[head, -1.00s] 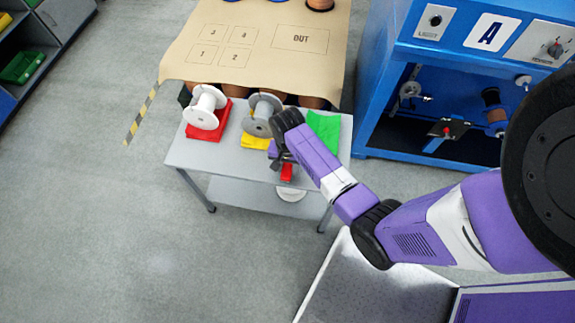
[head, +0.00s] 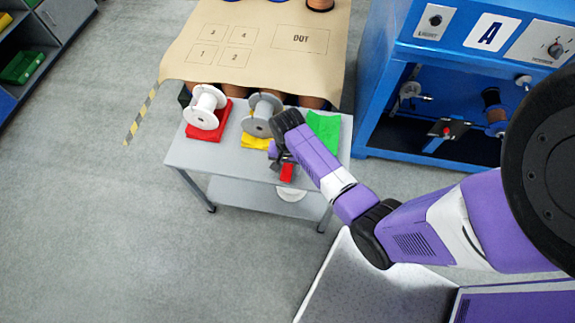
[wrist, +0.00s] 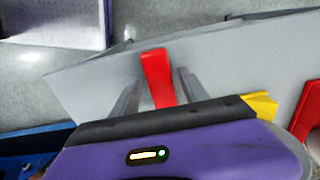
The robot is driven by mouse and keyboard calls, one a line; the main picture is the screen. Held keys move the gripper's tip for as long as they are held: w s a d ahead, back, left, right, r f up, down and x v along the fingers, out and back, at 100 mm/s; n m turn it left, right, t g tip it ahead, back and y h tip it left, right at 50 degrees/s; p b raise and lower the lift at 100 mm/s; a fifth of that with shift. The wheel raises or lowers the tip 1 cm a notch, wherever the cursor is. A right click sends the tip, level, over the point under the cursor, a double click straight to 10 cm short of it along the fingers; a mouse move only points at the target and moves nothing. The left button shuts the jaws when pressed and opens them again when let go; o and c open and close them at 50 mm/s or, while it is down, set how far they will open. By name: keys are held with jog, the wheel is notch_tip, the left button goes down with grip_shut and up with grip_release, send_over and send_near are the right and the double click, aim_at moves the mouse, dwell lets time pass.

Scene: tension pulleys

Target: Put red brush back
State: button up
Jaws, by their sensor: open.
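The red brush (head: 287,172) shows as a small red block near the front edge of the grey side table (head: 225,158). In the wrist view the red brush (wrist: 158,76) stands out between my gripper's two grey fingers. My gripper (head: 283,166) is low at the table's front edge, and in the wrist view its fingers (wrist: 158,90) lie one on each side of the brush. The fingers are open, with a gap visible beside the brush. The brush's lower end is hidden behind my gripper's body.
A white spool (head: 205,108) stands on a red cloth (head: 209,134), and a grey spool (head: 258,118) by a yellow cloth (head: 254,142). A green cloth (head: 325,128) lies at right. A blue machine (head: 377,80) stands to the right.

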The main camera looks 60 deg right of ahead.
aim_at(287, 168)
notch_tip(287, 168, up, 12)
jog(key=s+a+f+n+t, duration=0.1)
jog(key=s+a+n+t, duration=0.2)
jog(key=a, duration=0.5)
jog(key=s+a+n+t, duration=0.3)
jog(key=a+t, duration=0.1)
jog(key=a, duration=0.4)
jog(key=s+a+r+n+t, duration=0.1)
jog(key=s+r+n+t, duration=0.3)
jog(key=r, duration=0.8)
jog(key=s+a+r+n+t, duration=0.1)
jog(key=s+r+n+t, duration=0.3)
jog(key=s+r, duration=0.4)
notch_tip(287, 168, up, 4)
jog(key=shift+s+r+p, duration=0.15)
jog(key=shift+r+p, duration=0.05)
jog(key=shift+p, duration=0.1)
